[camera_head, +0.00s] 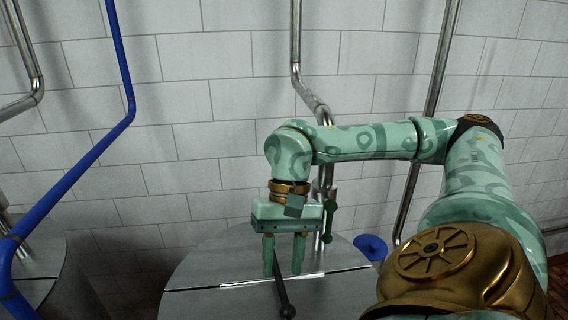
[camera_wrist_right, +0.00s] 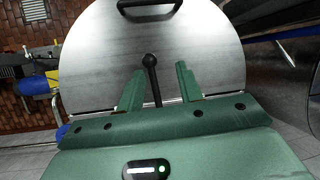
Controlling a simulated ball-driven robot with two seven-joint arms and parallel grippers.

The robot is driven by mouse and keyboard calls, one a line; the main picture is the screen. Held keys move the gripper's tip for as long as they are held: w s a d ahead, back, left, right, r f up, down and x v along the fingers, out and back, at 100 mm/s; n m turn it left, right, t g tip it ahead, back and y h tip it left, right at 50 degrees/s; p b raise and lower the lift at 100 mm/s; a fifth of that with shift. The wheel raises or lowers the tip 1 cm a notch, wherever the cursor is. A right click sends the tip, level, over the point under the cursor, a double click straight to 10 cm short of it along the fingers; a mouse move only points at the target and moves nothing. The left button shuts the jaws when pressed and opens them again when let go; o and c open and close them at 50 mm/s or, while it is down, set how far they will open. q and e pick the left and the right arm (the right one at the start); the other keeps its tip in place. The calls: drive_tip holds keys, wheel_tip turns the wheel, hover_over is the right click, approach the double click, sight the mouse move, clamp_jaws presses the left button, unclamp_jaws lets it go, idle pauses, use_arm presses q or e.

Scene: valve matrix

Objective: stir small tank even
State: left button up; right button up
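The steel tank (camera_head: 215,270) stands below my right arm in the head view, its round lid crossed by a bright seam. The lid also fills the top of the right wrist view (camera_wrist_right: 100,60). A dark rod with a ball end (camera_head: 284,298) slants over the lid; it also shows in the right wrist view (camera_wrist_right: 152,75). My right gripper (camera_head: 283,272) points down at the rod. In the right wrist view, its fingers (camera_wrist_right: 161,72) stand apart on either side of the rod, with visible gaps. My left gripper is not in view.
A second steel tank (camera_head: 40,262) is at the left edge, with a blue pipe (camera_head: 98,148) beside it. Steel pipes (camera_head: 296,45) run down the tiled wall. A blue disc (camera_head: 371,246) lies right of the tank. A dark handle (camera_wrist_right: 150,6) is on the lid's far part.

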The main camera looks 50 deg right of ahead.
drive_tip(key=s+a+r+b, duration=0.3)
drive_tip(key=s+a+b, duration=0.2)
drive_tip(key=a, duration=0.1)
drive_tip(key=shift+a+r, duration=0.15)
drive_tip(key=shift+a, duration=0.1)
